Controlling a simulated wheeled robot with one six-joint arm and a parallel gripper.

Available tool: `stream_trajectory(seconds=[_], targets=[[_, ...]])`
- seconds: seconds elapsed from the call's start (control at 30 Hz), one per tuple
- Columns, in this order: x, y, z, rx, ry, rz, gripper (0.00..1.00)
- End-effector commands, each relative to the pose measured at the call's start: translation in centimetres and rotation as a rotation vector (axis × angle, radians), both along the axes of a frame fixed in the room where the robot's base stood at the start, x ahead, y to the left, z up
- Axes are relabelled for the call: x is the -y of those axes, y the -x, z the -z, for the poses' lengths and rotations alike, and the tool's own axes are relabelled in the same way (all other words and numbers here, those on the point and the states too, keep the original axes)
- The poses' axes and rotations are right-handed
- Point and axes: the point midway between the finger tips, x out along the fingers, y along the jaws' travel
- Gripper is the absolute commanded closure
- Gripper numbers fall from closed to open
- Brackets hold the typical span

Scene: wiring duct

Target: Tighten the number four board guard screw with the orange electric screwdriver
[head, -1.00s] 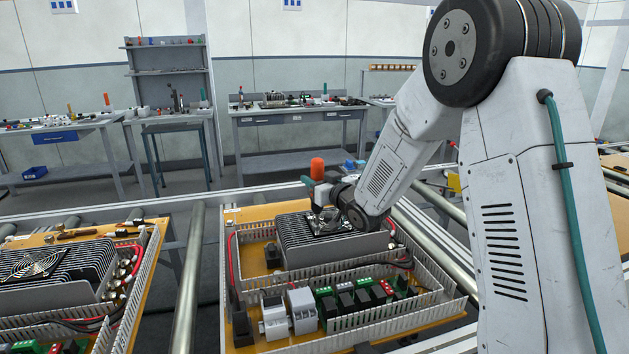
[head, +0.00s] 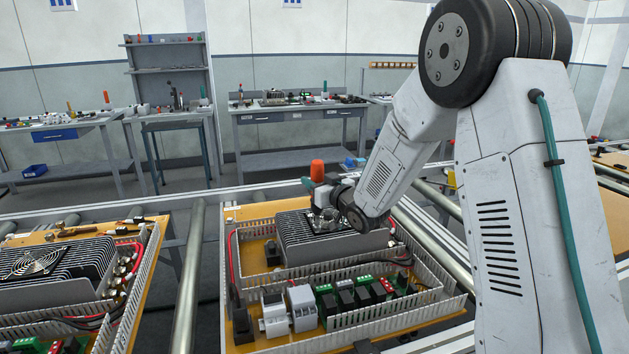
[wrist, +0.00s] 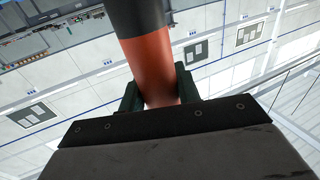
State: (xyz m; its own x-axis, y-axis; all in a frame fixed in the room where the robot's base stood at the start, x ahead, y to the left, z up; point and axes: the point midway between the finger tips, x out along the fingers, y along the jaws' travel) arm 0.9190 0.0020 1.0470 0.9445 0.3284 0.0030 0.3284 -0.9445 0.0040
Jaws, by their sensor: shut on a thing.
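My gripper (head: 314,185) is over the heatsink fan area of the middle board in the head view. It is shut on the orange electric screwdriver (head: 317,169), which stands upright with its orange end up. The wrist view shows the screwdriver's orange body (wrist: 155,65) with a dark section, held between two dark green fingers (wrist: 158,92). The fan guard (head: 328,222) lies just below the gripper on the finned heatsink (head: 300,243). The guard screws and the screwdriver's tip are too small or hidden to make out, so I cannot tell whether they touch.
The board (head: 240,213) carries white slotted duct (head: 350,333), terminal blocks (head: 302,307) and red wires around the heatsink. A second board (head: 152,250) lies to the left, beyond a metal roller (head: 188,290). Workbenches (head: 290,120) stand far behind.

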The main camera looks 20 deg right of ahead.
Motion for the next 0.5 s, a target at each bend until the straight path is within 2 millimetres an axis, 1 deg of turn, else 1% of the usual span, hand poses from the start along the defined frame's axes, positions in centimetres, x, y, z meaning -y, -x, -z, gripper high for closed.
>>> stream_trajectory(seconds=[0.27, 0.5], targets=[[0.0, 0.0, 0.1, 0.001, 0.0, 0.0, 1.0], [0.0, 0.0, -1.6, 0.003, -0.001, 0.0, 1.0]])
